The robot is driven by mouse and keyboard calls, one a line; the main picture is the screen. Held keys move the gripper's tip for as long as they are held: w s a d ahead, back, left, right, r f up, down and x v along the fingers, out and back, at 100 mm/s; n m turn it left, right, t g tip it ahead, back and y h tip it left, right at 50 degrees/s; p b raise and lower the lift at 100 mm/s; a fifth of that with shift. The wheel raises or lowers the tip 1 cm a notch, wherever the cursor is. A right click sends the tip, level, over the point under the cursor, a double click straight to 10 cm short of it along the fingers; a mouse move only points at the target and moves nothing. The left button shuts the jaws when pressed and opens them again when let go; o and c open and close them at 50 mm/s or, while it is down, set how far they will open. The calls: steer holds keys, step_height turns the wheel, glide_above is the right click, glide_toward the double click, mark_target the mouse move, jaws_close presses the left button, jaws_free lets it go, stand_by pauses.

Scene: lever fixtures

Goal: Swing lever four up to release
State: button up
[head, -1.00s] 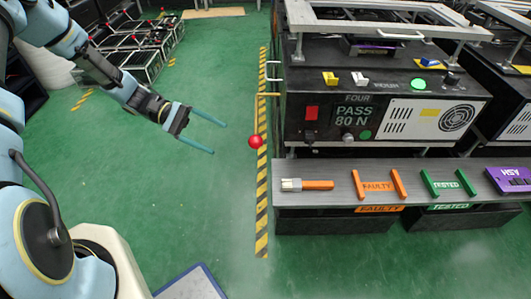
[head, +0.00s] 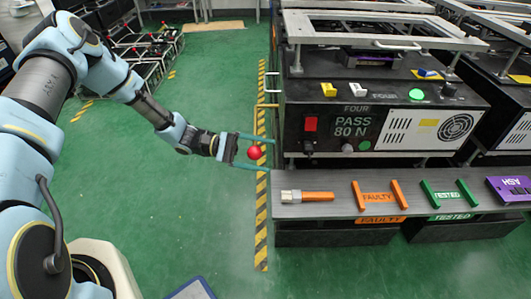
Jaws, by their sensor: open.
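The fixture marked FOUR (head: 400,119) is a black box whose display reads PASS 80 N. A red ball knob (head: 254,152) shows just left of it, over the yellow-black floor stripe. It looks like the lever's end, but I cannot make out its shaft. My gripper (head: 271,155) is open, with its two teal fingers pointing right. In the picture one finger lies above the knob and one below it. I cannot tell whether either finger touches it, or whether their depths match.
A grey shelf (head: 330,208) in front of the fixture holds an orange-handled brush (head: 306,196), orange FAULTY brackets (head: 379,198), green TESTED brackets (head: 448,195) and a purple device (head: 511,188). A metal frame (head: 375,27) stands over the box. Open green floor lies left of the stripe.

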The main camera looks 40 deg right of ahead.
steer(key=shift+s+d, duration=0.3)
steer(key=shift+s, duration=0.15)
jaws_close()
stand_by(0.5)
